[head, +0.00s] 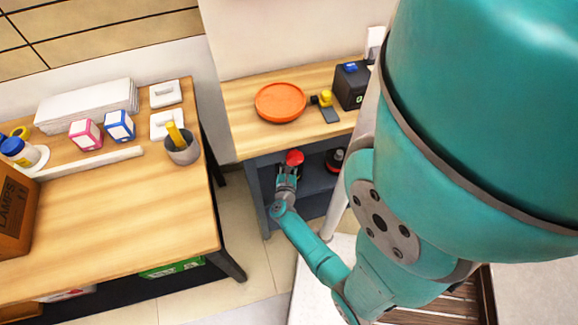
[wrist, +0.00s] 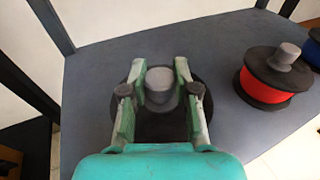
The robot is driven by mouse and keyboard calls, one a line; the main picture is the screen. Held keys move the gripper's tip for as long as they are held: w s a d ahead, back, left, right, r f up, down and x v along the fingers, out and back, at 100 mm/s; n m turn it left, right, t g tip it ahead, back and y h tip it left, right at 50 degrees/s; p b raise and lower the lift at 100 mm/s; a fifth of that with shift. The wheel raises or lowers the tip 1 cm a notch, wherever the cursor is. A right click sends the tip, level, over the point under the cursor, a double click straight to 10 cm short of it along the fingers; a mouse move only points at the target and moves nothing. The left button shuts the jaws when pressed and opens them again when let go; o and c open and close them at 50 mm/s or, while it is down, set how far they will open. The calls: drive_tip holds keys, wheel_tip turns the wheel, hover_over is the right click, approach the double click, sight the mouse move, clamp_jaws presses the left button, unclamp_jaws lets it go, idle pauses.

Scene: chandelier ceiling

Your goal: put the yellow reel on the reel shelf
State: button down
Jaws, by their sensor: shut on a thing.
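My gripper (head: 287,174) reaches into the open grey shelf (head: 263,190) under the right-hand wooden counter. In the wrist view my gripper (wrist: 160,68) is shut on the grey knob of a reel (wrist: 160,88) with a dark round flange. The winding of this held reel is hidden, so I cannot tell its colour. It is upright over the grey shelf surface (wrist: 215,50); whether it touches is not clear. A red reel (wrist: 267,78) with black flanges and a grey knob stands to its right. A blue reel (wrist: 313,48) is cut off at the right edge.
Dark shelf posts (wrist: 52,27) stand at the left and back. On the counter are an orange plate (head: 280,102), a small yellow object (head: 326,98) and a black box (head: 351,86). A wooden table (head: 120,210) stands to the left. Grey shelf surface beyond the held reel is clear.

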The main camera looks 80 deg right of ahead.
drive_tip(key=shift+f, duration=1.1)
drive_tip(key=c, duration=0.9)
unclamp_jaws()
drive_tip(key=shift+f, duration=0.15)
